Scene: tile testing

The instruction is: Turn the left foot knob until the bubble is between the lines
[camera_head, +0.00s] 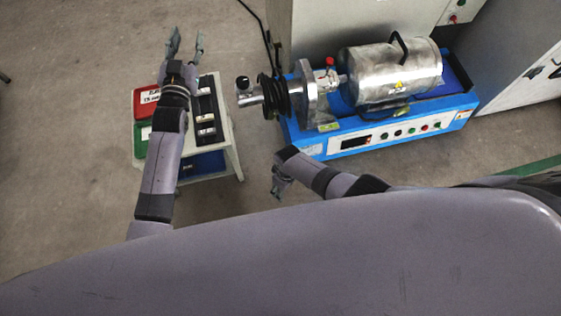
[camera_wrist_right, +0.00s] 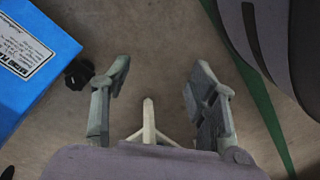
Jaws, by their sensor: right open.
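The blue machine base (camera_head: 340,144) stands at the right in the head view, and its corner with a white label (camera_wrist_right: 20,58) is at the left of the right wrist view. A black lobed knob (camera_wrist_right: 79,73) sits low beside that corner. My right gripper (camera_wrist_right: 162,72) is open and empty, its left finger just right of the knob and apart from it. It also shows in the head view (camera_head: 279,188), in front of the base's left end. My left gripper (camera_head: 187,42) is open and empty past the small cart. I cannot make out a bubble or its lines.
A white cart (camera_head: 226,130) at the left carries a red box (camera_head: 147,101), a green box (camera_head: 139,141) and a black rack (camera_head: 216,98). A metal drum (camera_head: 375,75) lies on the blue base. Grey cabinets stand behind. Bare floor lies between cart and machine.

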